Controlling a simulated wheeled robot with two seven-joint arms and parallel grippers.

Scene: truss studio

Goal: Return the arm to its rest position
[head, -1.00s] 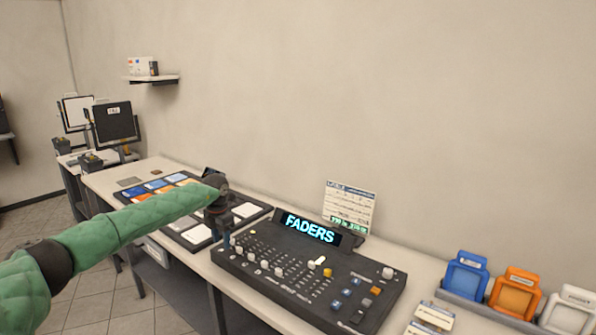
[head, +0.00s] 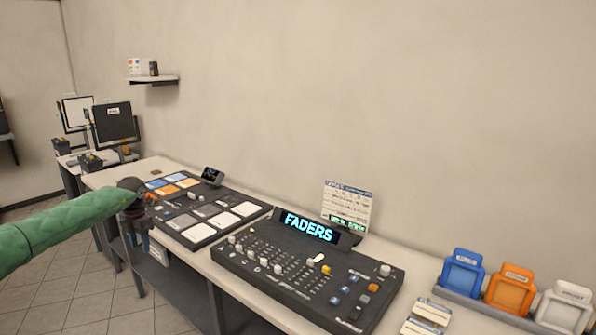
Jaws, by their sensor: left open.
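My left arm, in a green padded sleeve, comes in from the left edge in the head view. My left gripper (head: 138,284) hangs pointing down at the front edge of the bench, to the left of the black fader console (head: 305,278). It is open and I see nothing between its fingers. The console has a lit FADERS display (head: 307,228) and rows of small knobs. My right gripper is not in view.
A pad panel (head: 205,238) with blue, orange and white tiles lies left of the console. Blue (head: 463,273), orange (head: 511,288) and white (head: 565,306) framed holders stand at the right. A notice card (head: 347,205) stands behind the console. Floor is clear at lower left.

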